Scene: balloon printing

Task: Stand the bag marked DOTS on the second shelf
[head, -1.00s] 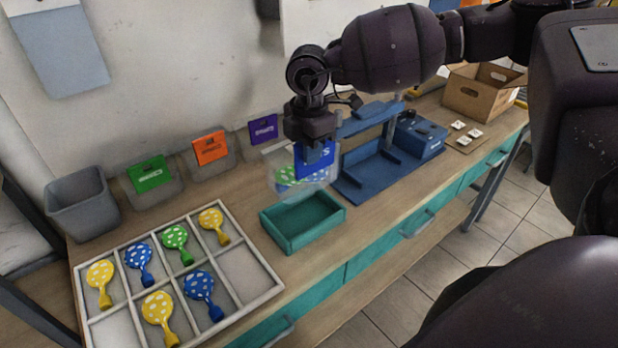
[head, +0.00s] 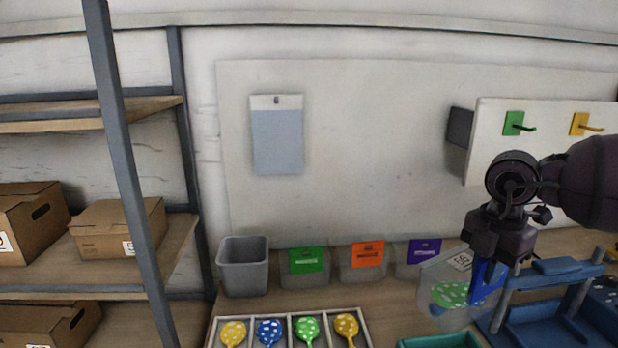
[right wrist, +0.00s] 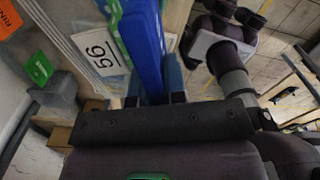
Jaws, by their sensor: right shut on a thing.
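My right gripper (head: 488,272) is shut on the blue header of a clear bag (head: 436,283). The word on the header cannot be read now. In the right wrist view the blue header (right wrist: 143,45) stands between the fingers, with a white number tag (right wrist: 100,52) beside it. The shelf unit is at the left of the head view. Its middle board (head: 178,243) carries cardboard boxes, with a board (head: 150,112) above. My left gripper is not in view.
On the middle board, boxes (head: 25,225) and (head: 118,228) leave a narrow free strip at the right. A grey upright (head: 128,160) stands in front. A grey bin (head: 243,265), labelled clear bins and a balloon tray (head: 213,335) line the bench. A blue stand (head: 550,318) is beside the bag.

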